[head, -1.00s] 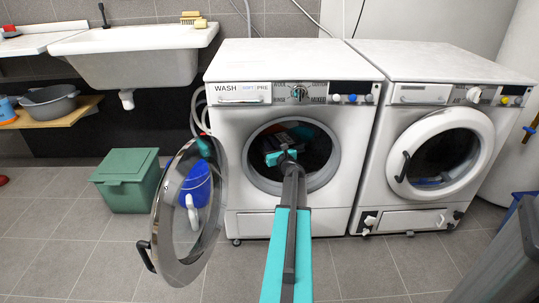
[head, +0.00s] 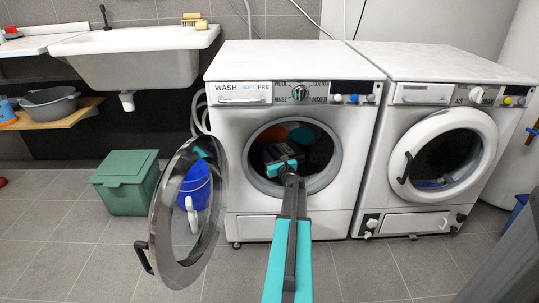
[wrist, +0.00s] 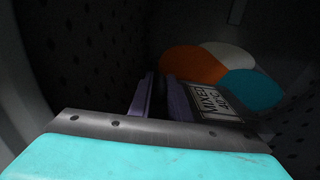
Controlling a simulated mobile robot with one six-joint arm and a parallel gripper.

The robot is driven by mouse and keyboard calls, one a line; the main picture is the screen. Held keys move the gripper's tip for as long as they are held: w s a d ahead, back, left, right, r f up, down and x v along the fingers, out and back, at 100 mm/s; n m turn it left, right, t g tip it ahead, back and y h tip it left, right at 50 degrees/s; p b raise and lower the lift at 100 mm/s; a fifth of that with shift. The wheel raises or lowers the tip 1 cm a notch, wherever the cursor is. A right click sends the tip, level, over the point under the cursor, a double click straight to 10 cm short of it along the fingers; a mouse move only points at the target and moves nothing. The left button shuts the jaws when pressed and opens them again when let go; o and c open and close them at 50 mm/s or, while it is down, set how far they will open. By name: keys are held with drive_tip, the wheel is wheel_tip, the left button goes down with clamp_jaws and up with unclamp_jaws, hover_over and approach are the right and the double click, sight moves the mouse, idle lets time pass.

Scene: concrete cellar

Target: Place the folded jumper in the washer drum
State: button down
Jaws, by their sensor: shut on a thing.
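The washer drum (head: 322,158) is open at the left machine. My gripper (head: 277,152) reaches through its round opening and is inside, shut. A dark bundle at the fingers, which I take as the folded jumper, is hard to make out in shadow. In the wrist view my gripper's two purplish fingers (wrist: 160,95) point into the dark drum. A dark panel with a pale-edged "MIXED 40°C" label (wrist: 212,102) lies just right of them; I cannot tell whether it belongs to the jumper. Orange (wrist: 192,64), white and teal (wrist: 252,90) rounded shapes lie deeper inside.
The washer's glass door (head: 188,215) hangs open to the left of the opening. A second machine (head: 440,150) stands close on the right, its door shut. A green bin (head: 127,185) and a blue bucket (head: 196,185) stand left. The floor in front is clear.

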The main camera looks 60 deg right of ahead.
drive_tip(key=shift+f+b, duration=0.55)
drive_tip(key=c, duration=1.6)
unclamp_jaws()
drive_tip(key=shift+c, duration=0.2)
drive_tip(key=shift+r, duration=0.15)
drive_tip(key=shift+r+p, duration=0.45)
drive_tip(key=shift+p, duration=0.1)
drive_tip(key=shift+s+a+r, duration=0.1)
drive_tip(key=shift+s+a, duration=0.05)
drive_tip(key=shift+s, duration=0.05)
drive_tip(key=p+v, duration=0.3)
drive_tip(key=v, duration=0.8)
drive_tip(key=shift+s, duration=0.25)
drive_tip(key=shift+a, duration=0.15)
